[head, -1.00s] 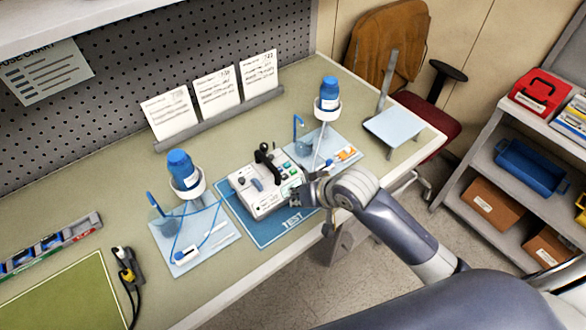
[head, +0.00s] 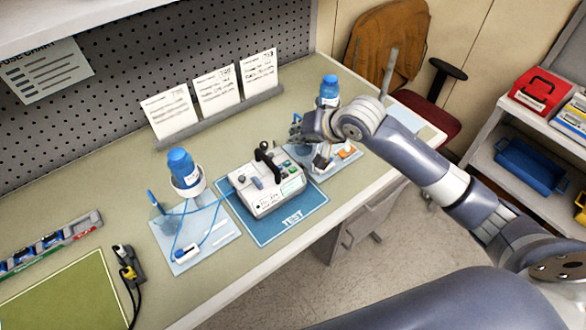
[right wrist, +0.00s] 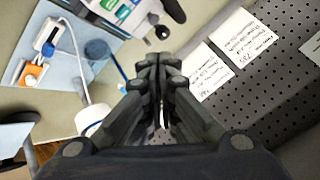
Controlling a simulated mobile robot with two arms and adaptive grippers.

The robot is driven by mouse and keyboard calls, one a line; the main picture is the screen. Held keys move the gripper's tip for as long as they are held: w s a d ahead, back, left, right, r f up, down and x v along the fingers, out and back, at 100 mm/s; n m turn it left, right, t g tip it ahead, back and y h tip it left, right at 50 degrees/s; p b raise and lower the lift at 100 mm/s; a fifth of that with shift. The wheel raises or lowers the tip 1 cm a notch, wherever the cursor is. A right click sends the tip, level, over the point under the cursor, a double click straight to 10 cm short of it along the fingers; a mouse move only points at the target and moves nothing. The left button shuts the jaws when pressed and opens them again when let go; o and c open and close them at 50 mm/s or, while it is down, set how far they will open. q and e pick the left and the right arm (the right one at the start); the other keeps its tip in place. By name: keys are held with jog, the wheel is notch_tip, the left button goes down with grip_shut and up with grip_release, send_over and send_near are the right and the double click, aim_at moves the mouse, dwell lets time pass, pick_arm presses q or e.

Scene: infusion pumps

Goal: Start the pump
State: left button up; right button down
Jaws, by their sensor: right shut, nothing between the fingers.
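The pump (head: 268,187) is a white box with a black handle, coloured buttons and a small screen. It sits on the blue TEST mat (head: 290,222). In the right wrist view part of the pump (right wrist: 122,12) shows at the top. My right gripper (head: 297,130) is shut and empty, above the bench, beyond and to the right of the pump, apart from it. In the right wrist view the closed fingers (right wrist: 158,65) point toward the pump side. My left gripper is not in view.
A blue-capped bottle in a white holder (head: 184,172) stands left of the pump with tubing on a pale tray (head: 190,255). A second bottle (head: 329,88) stands behind my right gripper. Three cards (head: 214,88) lean at the back. A pegboard borders the bench.

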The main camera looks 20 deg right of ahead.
jog(key=b, duration=0.7)
send_over(296, 168)
notch_tip(296, 168, down, 6)
jog(key=shift+w+f, duration=0.1)
jog(key=shift+f, duration=1.2)
jog(key=shift+f, duration=0.15)
jog(key=shift+f, duration=0.25)
jog(key=shift+f, duration=0.5)
dwell(0.7)
jog(key=shift+r+p, duration=0.85)
jog(key=shift+p, duration=0.55)
